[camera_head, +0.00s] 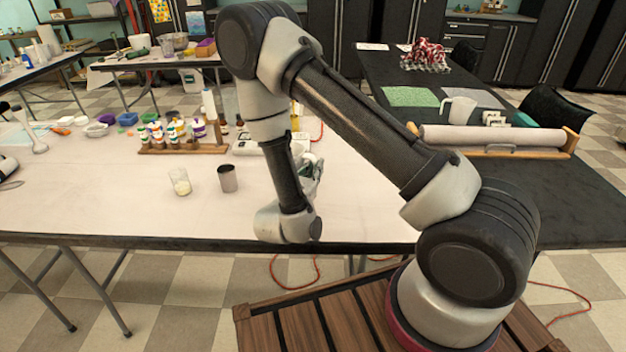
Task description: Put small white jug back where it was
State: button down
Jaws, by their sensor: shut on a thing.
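My gripper (309,182) is over the right part of the white table, mostly hidden behind my own forearm and wrist. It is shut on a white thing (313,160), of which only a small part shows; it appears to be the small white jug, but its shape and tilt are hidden. I cannot tell whether it touches the table. Another white jug (459,110) with a handle stands upright on the black table at the right, away from my gripper.
A glass beaker (180,182) and a dark metal cup (228,178) stand left of my wrist. A wooden rack (184,150) of bottles and a white scale (258,145) are behind. A paper roll (493,137) lies right. The white table's front left (100,205) is clear.

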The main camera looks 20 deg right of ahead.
jog(key=shift+f, duration=1.75)
jog(key=shift+f, duration=0.1)
jog(key=c, duration=1.5)
grip_release()
jog(key=shift+c, duration=0.2)
